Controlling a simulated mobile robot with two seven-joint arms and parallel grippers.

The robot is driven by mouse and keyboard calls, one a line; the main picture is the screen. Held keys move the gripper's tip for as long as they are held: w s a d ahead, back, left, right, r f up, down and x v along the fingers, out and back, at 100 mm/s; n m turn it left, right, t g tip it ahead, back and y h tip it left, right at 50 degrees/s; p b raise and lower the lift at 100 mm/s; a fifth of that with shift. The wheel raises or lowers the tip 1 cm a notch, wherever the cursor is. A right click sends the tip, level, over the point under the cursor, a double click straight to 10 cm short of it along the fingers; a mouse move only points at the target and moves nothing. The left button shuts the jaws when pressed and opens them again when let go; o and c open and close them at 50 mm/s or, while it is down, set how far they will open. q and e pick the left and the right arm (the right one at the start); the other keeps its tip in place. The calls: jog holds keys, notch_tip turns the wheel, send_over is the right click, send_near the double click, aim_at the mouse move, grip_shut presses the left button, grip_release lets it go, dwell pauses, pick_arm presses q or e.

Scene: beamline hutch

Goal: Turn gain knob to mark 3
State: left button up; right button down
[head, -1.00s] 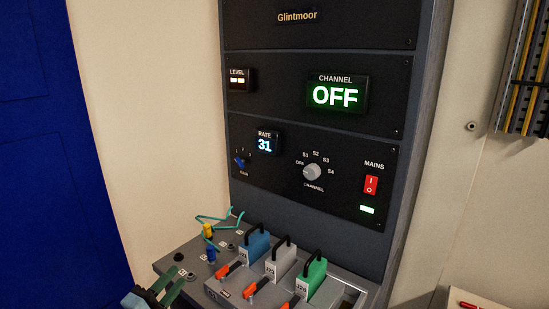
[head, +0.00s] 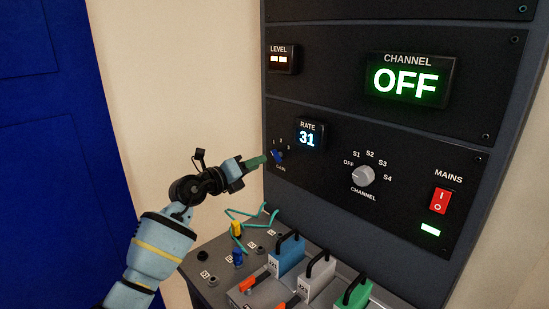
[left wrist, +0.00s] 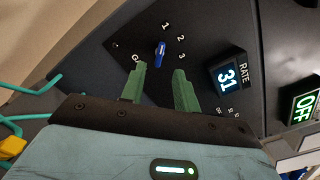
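The blue gain knob (head: 277,156) is at the left of the black panel, under the RATE display. In the left wrist view the knob (left wrist: 160,53) lies just beyond the fingertips, with marks 1, 2 and 3 printed beside it. Its long axis runs roughly toward mark 1; the exact pointer setting is hard to tell. My left gripper (head: 263,160) is raised at the panel just left of the knob. Its green fingers (left wrist: 160,68) are open, one to each side of the knob's line, with nothing between them.
The RATE display (head: 307,136) reads 31, and the CHANNEL display (head: 405,82) reads OFF. The channel knob (head: 363,175) and red mains switch (head: 440,201) are to the right. Below, blue (head: 287,258), grey and green handled blocks and teal cables (head: 245,213) occupy the sloping shelf.

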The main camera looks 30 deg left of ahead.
aim_at(274, 156)
pick_arm(q)
jog(key=shift+b+x, duration=0.35)
jog(key=shift+x, duration=3.05)
grip_shut()
